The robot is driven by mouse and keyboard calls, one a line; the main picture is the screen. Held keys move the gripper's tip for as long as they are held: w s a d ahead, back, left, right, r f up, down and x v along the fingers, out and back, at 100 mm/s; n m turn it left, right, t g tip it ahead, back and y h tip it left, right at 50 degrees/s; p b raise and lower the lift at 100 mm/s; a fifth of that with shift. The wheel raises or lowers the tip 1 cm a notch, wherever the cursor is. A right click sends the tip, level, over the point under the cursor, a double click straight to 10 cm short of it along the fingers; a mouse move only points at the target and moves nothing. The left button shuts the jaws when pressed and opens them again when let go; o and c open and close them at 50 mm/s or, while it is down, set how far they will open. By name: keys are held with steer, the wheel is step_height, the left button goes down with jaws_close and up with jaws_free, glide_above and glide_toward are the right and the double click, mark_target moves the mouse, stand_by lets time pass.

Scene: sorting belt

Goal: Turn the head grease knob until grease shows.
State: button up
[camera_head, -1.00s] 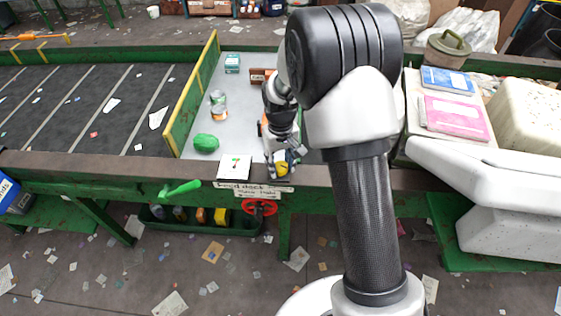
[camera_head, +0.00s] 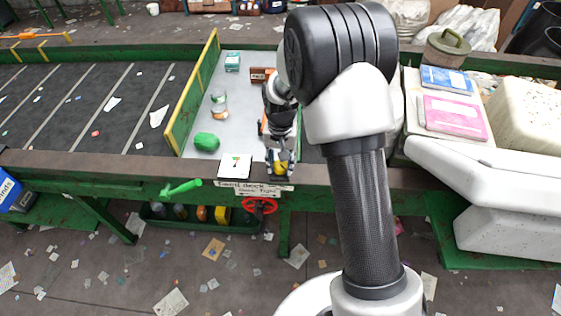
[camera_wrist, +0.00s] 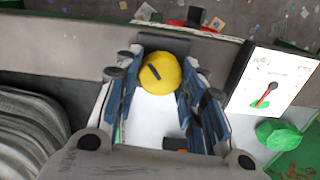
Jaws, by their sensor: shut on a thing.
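The grease knob, a round yellow knob (camera_wrist: 160,73) with a short black mark slanting across its top, sits between my gripper's fingers in the wrist view. It also shows in the head view as a small yellow spot (camera_head: 281,168) at the belt's near edge. My gripper (camera_wrist: 157,82) is shut on it, with one blue-grey finger at each side; the gripper also shows in the head view (camera_head: 280,165). A white gauge card (camera_wrist: 272,85) with a red needle stands beside the knob; it also shows in the head view (camera_head: 235,166). I see no grease around the knob.
A red handwheel (camera_head: 259,206) and a green lever (camera_head: 182,188) are below the deck edge. A green lump (camera_head: 206,142), a can (camera_head: 219,104) and boxes lie on the grey deck (camera_head: 190,125). Pink and blue books (camera_head: 452,115) are at the right.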

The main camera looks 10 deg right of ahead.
mark_target(281, 164)
stand_by(0.3)
steer(key=o, duration=1.1)
steer(key=shift+r, duration=0.1)
step_height(281, 164, up, 12)
steer(key=shift+f, duration=0.1)
